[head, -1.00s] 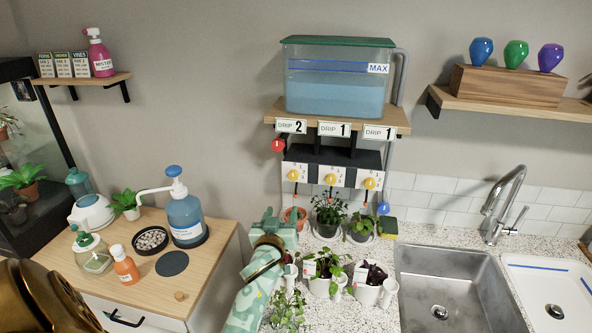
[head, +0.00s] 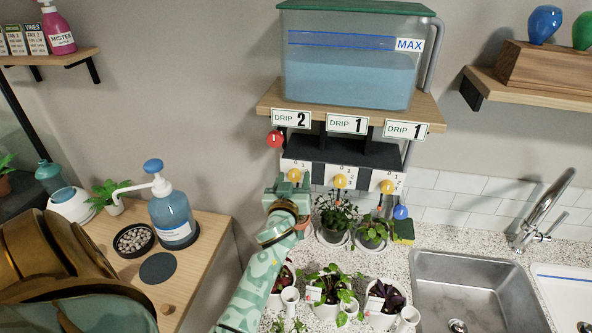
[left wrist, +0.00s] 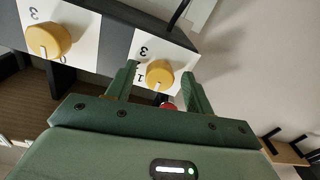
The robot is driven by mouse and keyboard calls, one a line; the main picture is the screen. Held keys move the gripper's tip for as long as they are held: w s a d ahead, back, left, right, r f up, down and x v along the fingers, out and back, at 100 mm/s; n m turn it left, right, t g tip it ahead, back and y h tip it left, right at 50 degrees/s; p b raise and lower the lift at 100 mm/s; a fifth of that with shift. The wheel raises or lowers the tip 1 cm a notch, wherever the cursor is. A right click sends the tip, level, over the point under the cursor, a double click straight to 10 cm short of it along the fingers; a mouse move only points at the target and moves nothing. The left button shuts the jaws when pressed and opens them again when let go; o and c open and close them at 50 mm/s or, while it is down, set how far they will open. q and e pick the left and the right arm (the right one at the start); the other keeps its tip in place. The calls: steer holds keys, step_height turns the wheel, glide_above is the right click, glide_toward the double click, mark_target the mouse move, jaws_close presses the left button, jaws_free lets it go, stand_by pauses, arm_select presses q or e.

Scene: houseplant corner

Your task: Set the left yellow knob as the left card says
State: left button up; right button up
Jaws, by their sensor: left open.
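The left card (head: 291,118) reads DRIP 2 on the shelf edge below the tank. The left yellow knob (head: 294,175) sits on the white panel under it. In the left wrist view, where the panel's figures appear upside down, this knob (left wrist: 159,75) lies between the two fingers of my left gripper (left wrist: 162,88). The fingers are open, one on each side, with a gap showing; I see no clear contact. A pale mark on the knob points down in that view, near a figure 1. In the head view my left gripper (head: 291,188) covers the panel just below the knob. My right gripper is out of view.
The middle yellow knob (head: 340,181) and right yellow knob (head: 387,186) sit close by on the same panel. Potted plants (head: 335,213) stand below, and the sink (head: 470,285) is at right.

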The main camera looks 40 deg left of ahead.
arm_select(q)
steer(key=shift+w, duration=0.15)
steer(key=shift+r, duration=0.1)
steer(key=shift+c, duration=0.5)
steer(key=c, duration=0.9)
steer(key=shift+o, duration=0.2)
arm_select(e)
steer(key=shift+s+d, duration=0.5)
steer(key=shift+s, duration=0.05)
